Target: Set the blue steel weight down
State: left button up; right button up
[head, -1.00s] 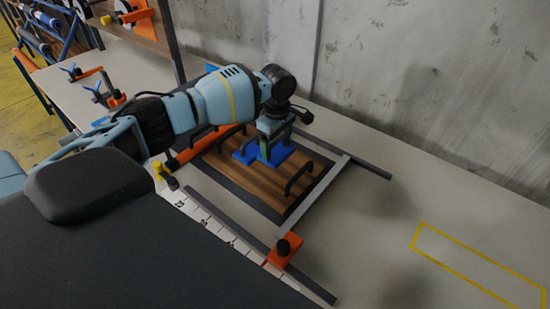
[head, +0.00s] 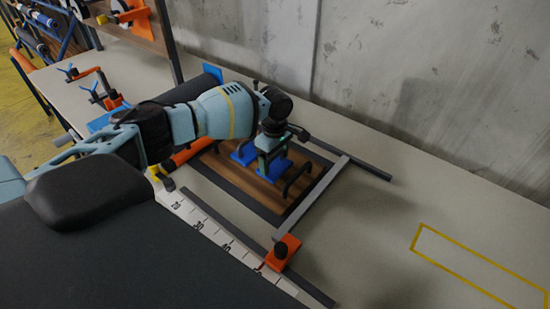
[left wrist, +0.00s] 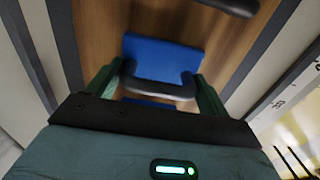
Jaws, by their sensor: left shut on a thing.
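My left gripper (head: 271,153) has green fingers and is shut on the black handle of the blue steel weight (head: 243,153). The weight sits low over the brown wooden board (head: 258,190), partly hidden by the gripper. In the left wrist view, the weight (left wrist: 165,55) is a flat blue block with its dark handle between the fingers (left wrist: 160,88). I cannot tell whether its underside touches the board. My right gripper is not in view.
Another black handle (head: 298,178) stands on the board to the right of the weight. A grey bar (head: 312,198) and an orange clamp (head: 283,252) border the board. The table is clear on the right, around a yellow outlined rectangle (head: 480,266).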

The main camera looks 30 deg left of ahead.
aim_at(275, 155)
pick_arm(q)
jog(key=shift+r, duration=0.1)
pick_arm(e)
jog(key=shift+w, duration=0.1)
pick_arm(q)
jog(key=o, duration=1.7)
jog(key=shift+o, duration=0.2)
notch_tip(275, 155, up, 11)
jog(key=shift+f+p, duration=0.1)
jog(key=shift+p, duration=0.6)
jog(key=shift+r, duration=0.55)
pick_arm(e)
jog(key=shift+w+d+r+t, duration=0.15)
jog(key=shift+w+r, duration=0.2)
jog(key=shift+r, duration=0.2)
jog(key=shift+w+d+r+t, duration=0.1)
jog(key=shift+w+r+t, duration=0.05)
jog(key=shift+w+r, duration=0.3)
pick_arm(q)
jog(key=shift+s, duration=0.1)
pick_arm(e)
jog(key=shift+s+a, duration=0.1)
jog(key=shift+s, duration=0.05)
